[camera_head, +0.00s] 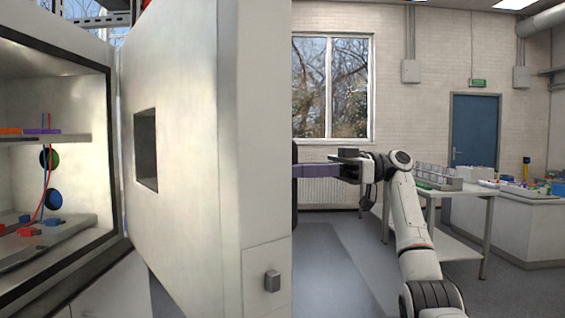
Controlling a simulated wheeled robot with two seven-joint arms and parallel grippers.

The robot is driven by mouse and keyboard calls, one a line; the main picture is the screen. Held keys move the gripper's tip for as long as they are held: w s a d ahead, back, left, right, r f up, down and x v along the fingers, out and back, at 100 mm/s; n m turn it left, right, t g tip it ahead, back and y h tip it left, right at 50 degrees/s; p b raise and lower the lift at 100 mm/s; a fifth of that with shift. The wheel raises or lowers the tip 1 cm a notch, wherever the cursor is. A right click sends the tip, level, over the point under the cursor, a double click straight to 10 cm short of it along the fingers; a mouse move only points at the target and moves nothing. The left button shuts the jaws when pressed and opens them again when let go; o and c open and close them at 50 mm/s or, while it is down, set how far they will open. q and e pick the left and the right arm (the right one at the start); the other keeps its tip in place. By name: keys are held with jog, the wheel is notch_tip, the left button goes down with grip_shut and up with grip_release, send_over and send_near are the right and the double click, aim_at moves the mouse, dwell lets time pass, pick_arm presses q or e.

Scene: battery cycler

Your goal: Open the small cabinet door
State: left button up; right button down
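The cabinet (112,150) fills the left of the view with its front opening exposed. Its thick pale door (185,215) stands swung wide open, its inner face with a dark square window (146,150) turned toward me. A small grey latch block (272,281) sits low on the door's edge. A dark upright part (295,180), perhaps the handle, shows just beyond that edge. My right gripper (312,170) reaches in from the right, with purple fingers pointing left at this dark part. The fingertips are partly hidden, so I cannot tell whether they grip it. My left gripper is out of view.
Inside the cabinet are shelves (45,142) with red, blue and purple connectors and cables. A metal table (450,192) with grey items stands behind my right arm. A white counter (520,225) is at the far right. Floor between door and arm is clear.

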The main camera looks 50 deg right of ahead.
jog(key=shift+w+d, duration=0.1)
jog(key=shift+d, duration=0.45)
jog(key=c, duration=1.6)
grip_release()
jog(key=shift+w, duration=0.15)
jog(key=shift+c, duration=0.2)
jog(key=p+v, duration=0.3)
jog(key=v, duration=0.7)
jog(key=shift+s, duration=0.25)
